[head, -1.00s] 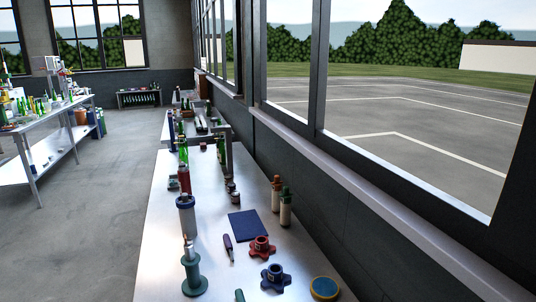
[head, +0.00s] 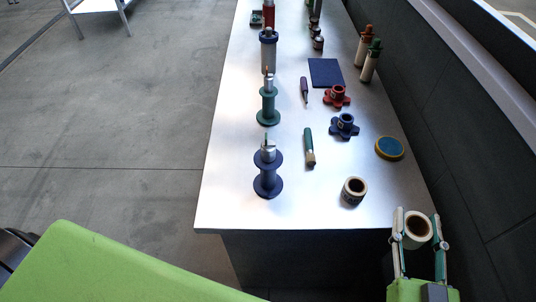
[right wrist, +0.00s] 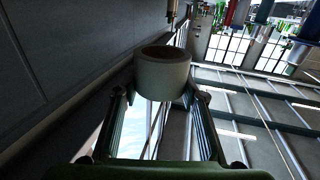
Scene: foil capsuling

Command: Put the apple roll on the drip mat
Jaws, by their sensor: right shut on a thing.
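My right gripper (head: 417,224) is shut on a pale cream roll with a brown core (head: 408,243), off the table's near right corner. The roll also shows between the fingertips in the right wrist view (right wrist: 162,78). No apple marking on it can be made out. A second roll (head: 354,198), cream with dark marks, stands on the table near its front edge. A dark blue square mat (head: 326,72), which looks like the drip mat, lies flat and bare farther back on the table. My left gripper is out of view.
On the steel table (head: 225,205) stand a navy spool (head: 267,182) and a green spool (head: 268,108) at left. A red knob (head: 337,96), blue knob (head: 344,126), round tin (head: 389,148) and two bottles (head: 370,62) are at right. The dark wall runs along the right.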

